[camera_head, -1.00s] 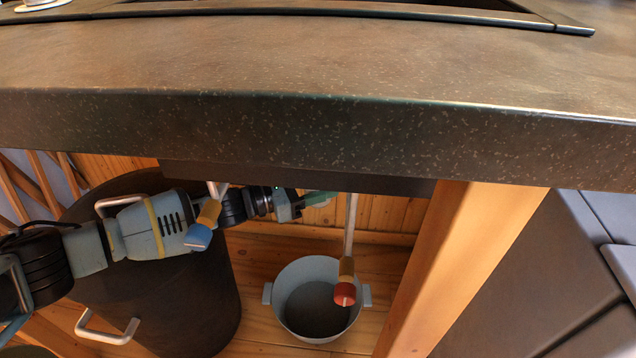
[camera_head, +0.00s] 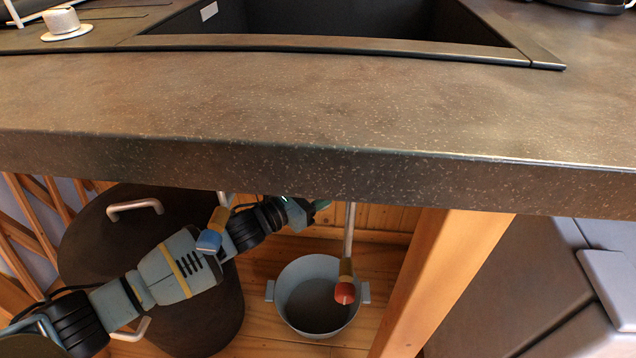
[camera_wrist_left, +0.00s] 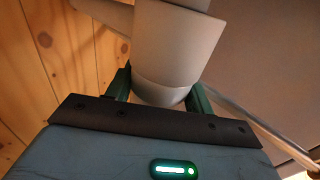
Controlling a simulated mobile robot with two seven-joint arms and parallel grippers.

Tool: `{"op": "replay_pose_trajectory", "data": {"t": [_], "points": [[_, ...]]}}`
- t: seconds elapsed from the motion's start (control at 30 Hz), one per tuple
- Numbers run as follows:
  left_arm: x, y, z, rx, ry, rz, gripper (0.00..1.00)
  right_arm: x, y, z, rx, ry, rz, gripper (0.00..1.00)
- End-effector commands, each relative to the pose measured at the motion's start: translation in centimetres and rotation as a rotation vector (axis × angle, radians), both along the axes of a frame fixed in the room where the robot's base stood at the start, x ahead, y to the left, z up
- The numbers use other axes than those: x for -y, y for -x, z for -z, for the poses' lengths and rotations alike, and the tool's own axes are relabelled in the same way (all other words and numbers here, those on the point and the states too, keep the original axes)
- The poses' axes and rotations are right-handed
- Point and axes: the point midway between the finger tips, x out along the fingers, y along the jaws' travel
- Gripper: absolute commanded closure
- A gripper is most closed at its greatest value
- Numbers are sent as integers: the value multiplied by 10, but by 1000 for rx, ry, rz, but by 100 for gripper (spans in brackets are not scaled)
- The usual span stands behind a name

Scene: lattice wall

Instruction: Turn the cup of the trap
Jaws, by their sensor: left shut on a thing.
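The cup of the trap (camera_wrist_left: 172,52) is a light grey, rounded piece in the left wrist view, with a pipe joining it at the upper left. My left gripper (camera_wrist_left: 160,88) has its green fingers on either side of the cup's lower part and is shut on it. In the head view my left gripper (camera_head: 318,204) reaches up under the countertop's front edge, and the cup is hidden there behind the counter. My right gripper is in neither view.
A grey-blue bucket (camera_head: 277,312) stands on the wooden floor below. Two valves hang near the arm, one blue (camera_head: 209,241), one red (camera_head: 345,293). A dark bin (camera_head: 80,240) stands at left, a wooden post (camera_head: 418,280) at right.

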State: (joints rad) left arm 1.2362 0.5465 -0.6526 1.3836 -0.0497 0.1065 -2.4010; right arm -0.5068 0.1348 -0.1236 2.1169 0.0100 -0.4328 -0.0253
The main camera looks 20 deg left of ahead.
Motion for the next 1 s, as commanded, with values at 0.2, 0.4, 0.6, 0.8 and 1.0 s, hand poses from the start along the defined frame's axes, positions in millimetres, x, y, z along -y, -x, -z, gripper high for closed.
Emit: {"op": "replay_pose_trajectory", "data": {"t": [0.2,0.4,0.6,0.8,1.0], "points": [[2,1,0,-4,8,-146,70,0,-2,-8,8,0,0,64],[2,1,3,-6,9,-304,70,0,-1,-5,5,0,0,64],[2,1,6,-8,10,-474,70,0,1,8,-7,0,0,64],[1,0,6,-6,6,-620,70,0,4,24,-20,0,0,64],[0,0,4,-4,4,-726,70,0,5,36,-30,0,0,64]]}}
